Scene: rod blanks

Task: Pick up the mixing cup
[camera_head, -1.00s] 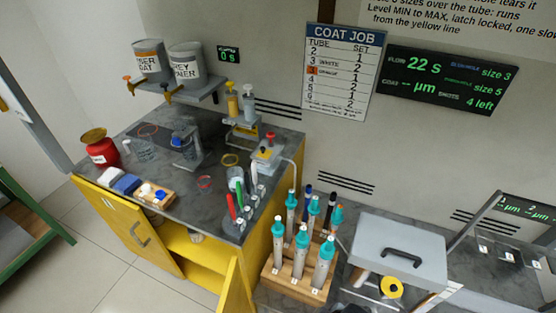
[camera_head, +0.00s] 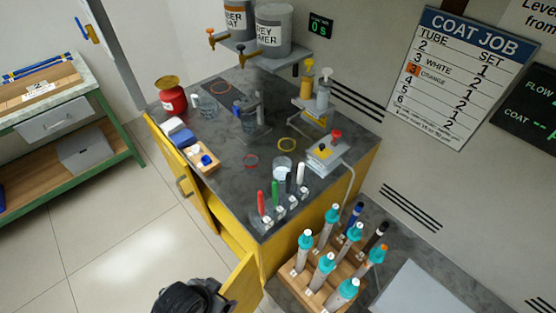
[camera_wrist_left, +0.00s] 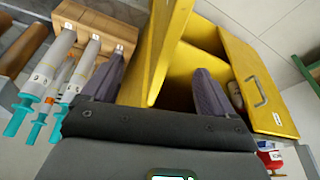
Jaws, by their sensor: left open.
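In the head view, a black part of my left arm (camera_head: 186,297) shows at the bottom edge, below the worktop's front and apart from the cups. My right gripper is out of view.
The cabinet's yellow doors (camera_head: 243,287) stand open in front. Upright pens (camera_head: 275,194) line the worktop's near corner. A wooden rack (camera_head: 306,286) of teal-capped tubes is at the right. A red pot (camera_head: 171,97) and a pump dispenser (camera_head: 323,88) stand farther back. The floor at left is clear.

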